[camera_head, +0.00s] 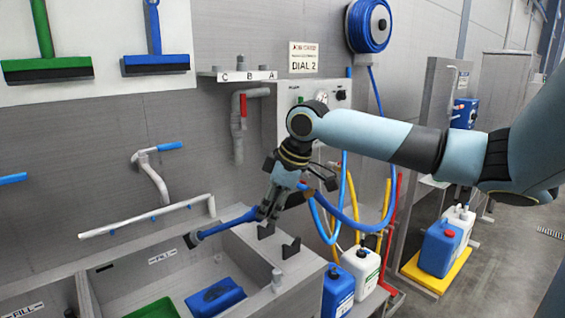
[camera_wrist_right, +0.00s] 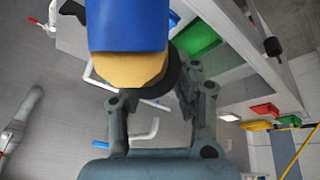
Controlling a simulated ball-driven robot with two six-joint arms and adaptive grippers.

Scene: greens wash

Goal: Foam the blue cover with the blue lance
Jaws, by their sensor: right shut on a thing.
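The blue lance (camera_head: 224,224) is in my right gripper (camera_head: 268,208), with its dark nozzle end pointing left over the sink. The right wrist view shows a blue body (camera_wrist_right: 127,25) with a tan end close to the camera, between the fingers of my right gripper (camera_wrist_right: 155,90). The blue cover (camera_head: 215,297) lies in the sink basin, below and apart from the lance. I cannot make out any foam on it. My left gripper is not in view.
A green piece (camera_head: 153,309) lies beside the cover. The sink's front wall and dark brackets (camera_head: 291,248) stand near my gripper. A white pipe (camera_head: 145,217) runs along the back. Blue and yellow hoses (camera_head: 349,215), a white jug (camera_head: 361,268) and a blue jug (camera_head: 338,290) are at right.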

